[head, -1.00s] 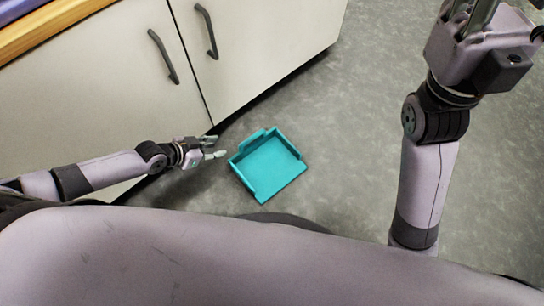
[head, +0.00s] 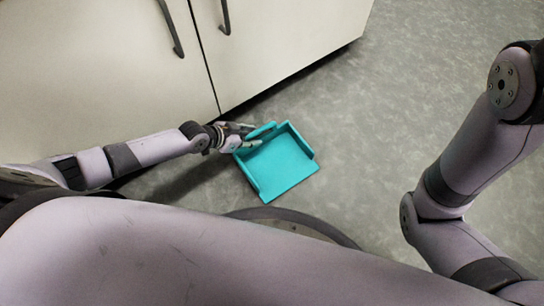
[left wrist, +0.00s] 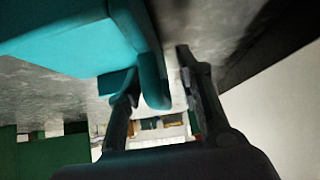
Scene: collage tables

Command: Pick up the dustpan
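The teal dustpan (head: 280,165) lies on the grey floor in front of the cabinet, its low walls facing up. My left gripper (head: 252,136) is at its upper left corner, beside the raised tab on its back edge. In the left wrist view the dustpan (left wrist: 75,40) fills the upper left. The fingers of my left gripper (left wrist: 155,85) are apart, with a teal edge of the dustpan between them. A gap shows between that edge and the right finger. My right gripper is out of view; only its arm shows at the right.
White cabinet doors (head: 90,80) with dark handles (head: 170,28) stand just behind my left gripper. The floor (head: 390,110) to the right of the dustpan is clear. My own base lies close in front of the dustpan.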

